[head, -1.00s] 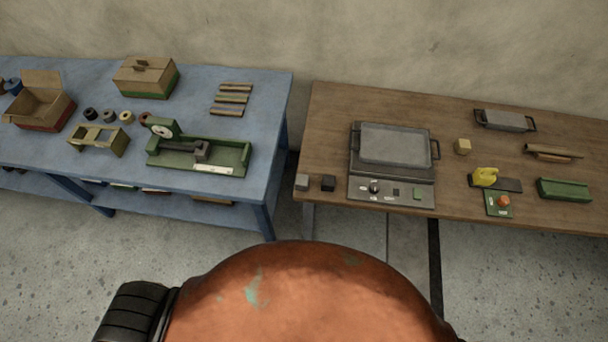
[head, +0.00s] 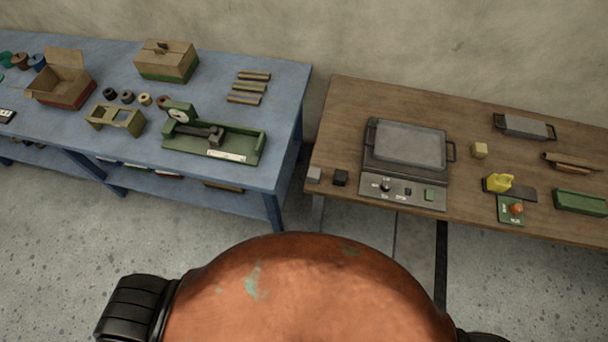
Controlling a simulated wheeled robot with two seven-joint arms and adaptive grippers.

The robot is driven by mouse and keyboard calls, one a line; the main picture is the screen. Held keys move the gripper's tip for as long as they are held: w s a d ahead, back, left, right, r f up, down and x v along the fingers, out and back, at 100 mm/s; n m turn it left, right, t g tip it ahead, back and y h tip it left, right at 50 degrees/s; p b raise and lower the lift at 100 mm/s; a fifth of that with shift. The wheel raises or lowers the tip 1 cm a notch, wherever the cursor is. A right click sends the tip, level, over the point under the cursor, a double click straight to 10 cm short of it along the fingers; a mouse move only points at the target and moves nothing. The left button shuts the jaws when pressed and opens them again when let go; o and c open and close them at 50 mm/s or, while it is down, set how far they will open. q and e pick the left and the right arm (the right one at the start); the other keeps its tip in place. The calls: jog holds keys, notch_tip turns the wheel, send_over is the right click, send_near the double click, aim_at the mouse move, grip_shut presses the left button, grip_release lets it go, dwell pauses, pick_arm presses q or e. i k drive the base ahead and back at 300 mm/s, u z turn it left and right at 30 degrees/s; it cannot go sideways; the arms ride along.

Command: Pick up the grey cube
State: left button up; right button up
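The grey cube (head: 314,175) sits on the wooden table (head: 340,110), close to its left front corner. A black cube (head: 340,177) stands just to its right, with a small gap between them. Neither of my grippers shows in the head view, so nothing is seen touching the grey cube.
A hotplate with a grey tray (head: 410,145) stands right of the cubes. A tan cube (head: 479,150), a yellow object (head: 499,182) and a green block (head: 580,201) lie further right. A blue table (head: 225,85) with boxes, rolls and a green device stands left, across a narrow gap.

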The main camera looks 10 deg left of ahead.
aim_at(314, 175)
jog(key=u, duration=2.65)
jog(key=k, duration=1.8)
jog(key=z, duration=1)
